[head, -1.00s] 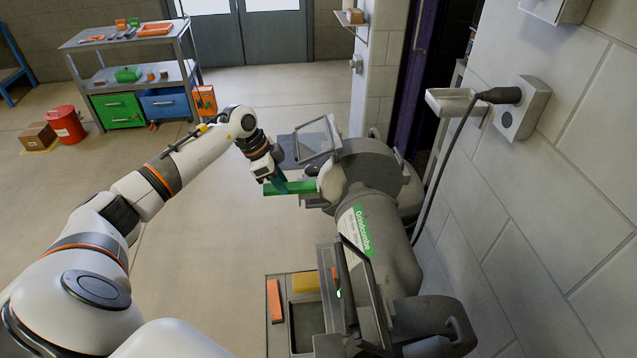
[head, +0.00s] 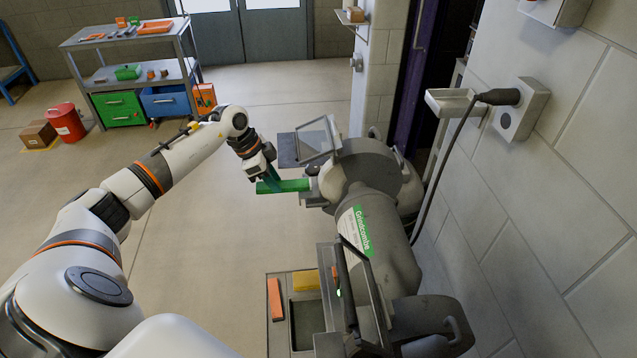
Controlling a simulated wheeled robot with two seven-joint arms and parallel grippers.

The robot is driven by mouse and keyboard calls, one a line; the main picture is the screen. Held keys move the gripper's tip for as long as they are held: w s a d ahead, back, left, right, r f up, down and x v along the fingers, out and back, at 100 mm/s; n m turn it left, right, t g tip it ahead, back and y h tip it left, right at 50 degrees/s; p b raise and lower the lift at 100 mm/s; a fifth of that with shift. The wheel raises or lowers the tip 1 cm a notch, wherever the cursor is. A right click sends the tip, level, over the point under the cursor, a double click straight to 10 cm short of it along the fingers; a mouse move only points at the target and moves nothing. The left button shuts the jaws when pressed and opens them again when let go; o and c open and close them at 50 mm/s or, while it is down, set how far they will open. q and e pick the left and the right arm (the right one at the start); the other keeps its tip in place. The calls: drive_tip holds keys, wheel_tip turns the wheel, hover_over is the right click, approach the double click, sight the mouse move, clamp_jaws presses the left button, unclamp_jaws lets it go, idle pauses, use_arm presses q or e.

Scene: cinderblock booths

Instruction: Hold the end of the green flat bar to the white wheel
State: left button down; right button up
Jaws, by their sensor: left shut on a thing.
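The green flat bar (head: 292,186) is held roughly level in my left gripper (head: 272,184), whose fingers are shut on it near its left end. The bar's right end points at the far end of the grey bench grinder (head: 378,225). The white wheel (head: 332,182) shows as a pale rim there, partly hidden by the guard and rest. The bar's right end lies just left of the wheel, by the small rest. A narrow gap seems to separate them, but contact is hard to judge from this angle. My right gripper is out of view.
A clear eye shield (head: 318,138) stands above the wheel. A tray (head: 279,333) with an orange bar (head: 274,299) and a yellow block (head: 305,280) sits by the near end. A block wall with a cable (head: 447,155) is close on the right. Open floor lies left.

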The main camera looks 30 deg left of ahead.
sight(263, 185)
use_arm(q)
drive_tip(key=shift+s+a+r, duration=0.1)
drive_tip(key=shift+s+a, duration=1)
drive_tip(key=shift+a, duration=0.25)
drive_tip(key=s+a+r+p, duration=0.2)
drive_tip(key=s+a+p, duration=0.1)
drive_tip(key=s+a, duration=0.1)
drive_tip(key=shift+s+a, duration=0.25)
drive_tip(key=shift+a, duration=0.45)
